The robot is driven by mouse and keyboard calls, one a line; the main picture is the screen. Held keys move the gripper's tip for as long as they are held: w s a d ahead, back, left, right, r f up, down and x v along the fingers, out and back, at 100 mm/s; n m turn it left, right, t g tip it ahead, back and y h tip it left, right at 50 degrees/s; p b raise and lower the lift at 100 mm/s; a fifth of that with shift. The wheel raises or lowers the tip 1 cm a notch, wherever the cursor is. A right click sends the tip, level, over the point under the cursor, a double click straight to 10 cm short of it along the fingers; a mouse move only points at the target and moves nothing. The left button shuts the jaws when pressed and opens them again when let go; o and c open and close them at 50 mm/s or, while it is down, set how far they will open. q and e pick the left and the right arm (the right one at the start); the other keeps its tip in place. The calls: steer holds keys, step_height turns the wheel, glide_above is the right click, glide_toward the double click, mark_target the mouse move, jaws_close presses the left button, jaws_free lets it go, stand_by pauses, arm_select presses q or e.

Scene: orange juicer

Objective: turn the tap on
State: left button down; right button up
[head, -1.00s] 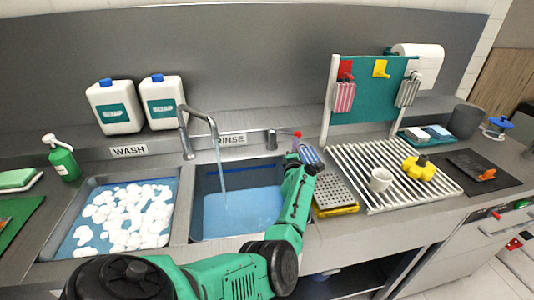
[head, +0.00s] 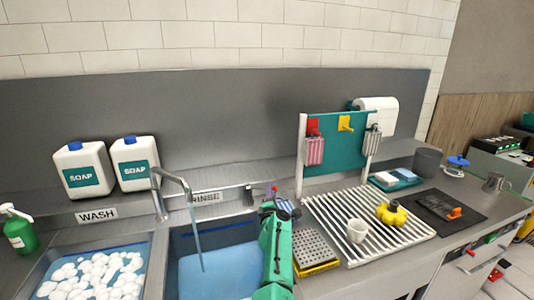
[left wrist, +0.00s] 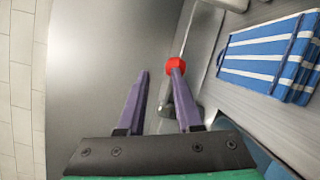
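The metal tap spout (head: 173,180) arches over the rinse basin (head: 215,262), and a stream of water (head: 198,245) falls from it. A lever with a red tip (head: 274,189) stands to the right of the RINSE label; the red knob also shows in the left wrist view (left wrist: 175,64). My left gripper (left wrist: 162,72) has its two purple fingers apart, with the red knob right at the tip of the right finger. I cannot tell whether they touch. In the head view my left gripper (head: 271,203) is small and partly hidden just below the lever. My right gripper is not in view.
A blue-and-white striped item (left wrist: 270,58) lies close to the right of my left gripper. A perforated tray (head: 314,250) and a white rack (head: 340,215) with a cup (head: 357,230) are to the right. The wash basin (head: 138,252) with foam is left.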

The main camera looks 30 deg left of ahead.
arm_select(q)
step_height(320, 180, up, 17)
steer(key=p, duration=0.6)
steer(key=shift+w+t, duration=0.25)
steer(key=shift+t, duration=0.05)
steer(key=shift+s, duration=0.1)
